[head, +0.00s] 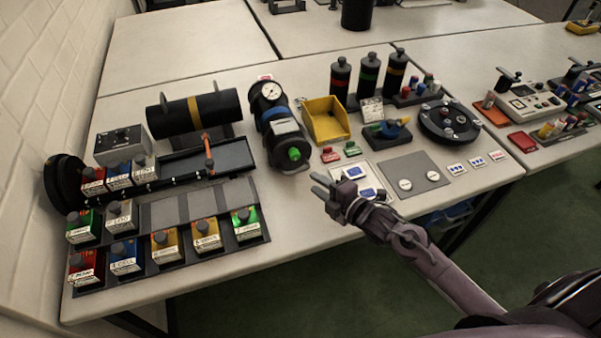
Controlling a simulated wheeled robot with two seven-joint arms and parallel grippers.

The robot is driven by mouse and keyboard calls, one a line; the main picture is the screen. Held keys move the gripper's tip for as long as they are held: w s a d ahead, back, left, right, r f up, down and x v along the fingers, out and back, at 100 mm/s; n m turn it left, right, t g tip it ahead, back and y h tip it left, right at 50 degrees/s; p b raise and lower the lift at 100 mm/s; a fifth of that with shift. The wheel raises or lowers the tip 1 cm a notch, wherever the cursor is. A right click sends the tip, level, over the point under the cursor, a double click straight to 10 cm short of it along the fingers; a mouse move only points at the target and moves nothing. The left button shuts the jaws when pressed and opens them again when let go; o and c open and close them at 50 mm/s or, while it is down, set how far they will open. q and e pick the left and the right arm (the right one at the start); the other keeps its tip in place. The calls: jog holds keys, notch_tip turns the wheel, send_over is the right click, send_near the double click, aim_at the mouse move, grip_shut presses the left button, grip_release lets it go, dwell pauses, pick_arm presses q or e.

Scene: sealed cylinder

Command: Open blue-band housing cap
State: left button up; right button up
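The blue-band housing (279,127) is a dark cylinder lying near the middle of the table, with a blue band around its body. A round gauge (268,91) sits at its far end. Its near end has a dark round cap (285,162) with a green knob (294,154); the cap looks seated on the body. My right gripper (321,186) is near the table's front edge, to the right of and nearer than the cap, apart from it. Its two fingers point left with a gap between them and nothing visible in it. My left gripper is not in view.
A yellow bin (326,119) stands just right of the housing. A yellow-band black cylinder (196,112) lies to its left, above a rack of labelled blocks (163,246). Red (330,155) and green (351,149) small pieces and a grey plate (412,174) lie right of it.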

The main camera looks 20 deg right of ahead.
jog(key=p+x, duration=0.1)
jog(key=x, duration=0.6)
jog(key=shift+w+a, duration=0.1)
jog(key=shift+w, duration=0.05)
grip_shut()
